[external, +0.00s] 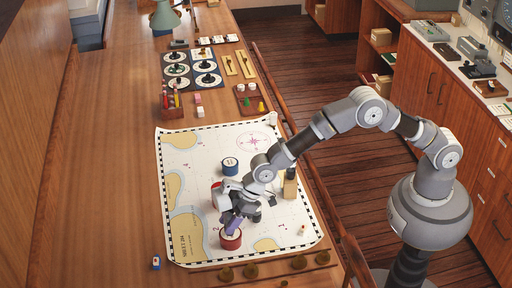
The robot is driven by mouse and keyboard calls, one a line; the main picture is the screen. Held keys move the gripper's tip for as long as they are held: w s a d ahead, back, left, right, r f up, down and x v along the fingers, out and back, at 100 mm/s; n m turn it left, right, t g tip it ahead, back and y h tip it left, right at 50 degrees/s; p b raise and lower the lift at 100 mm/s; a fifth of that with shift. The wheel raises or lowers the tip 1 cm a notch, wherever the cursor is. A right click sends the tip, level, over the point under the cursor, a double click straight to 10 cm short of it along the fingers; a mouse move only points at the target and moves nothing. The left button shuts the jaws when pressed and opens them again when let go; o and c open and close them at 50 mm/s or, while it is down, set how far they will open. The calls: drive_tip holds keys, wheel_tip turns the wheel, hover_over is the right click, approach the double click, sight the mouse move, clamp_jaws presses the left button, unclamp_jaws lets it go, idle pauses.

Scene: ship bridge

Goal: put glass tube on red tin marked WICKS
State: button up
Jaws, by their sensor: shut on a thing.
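A red tin (231,242) stands on the chart near its front edge; any label on it is too small to read. My gripper (235,217) points down just above this tin. It is shut on a small purplish thing (232,224), which I take to be the glass tube. The thing is right over the tin's top, and I cannot tell whether it touches. A second red tin (216,189) with a pale top is partly hidden behind my gripper.
The chart (190,152) covers the middle of the wooden table. A blue tin (230,166) stands behind my wrist, and a tan block (290,185) to its right. Brown knobs (250,270) line the front edge. A small blue item (156,263) lies at left. The table's left side is clear.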

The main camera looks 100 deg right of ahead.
drive_tip(key=shift+r, duration=0.15)
drive_tip(key=o, duration=1)
drive_tip(key=shift+o, duration=0.2)
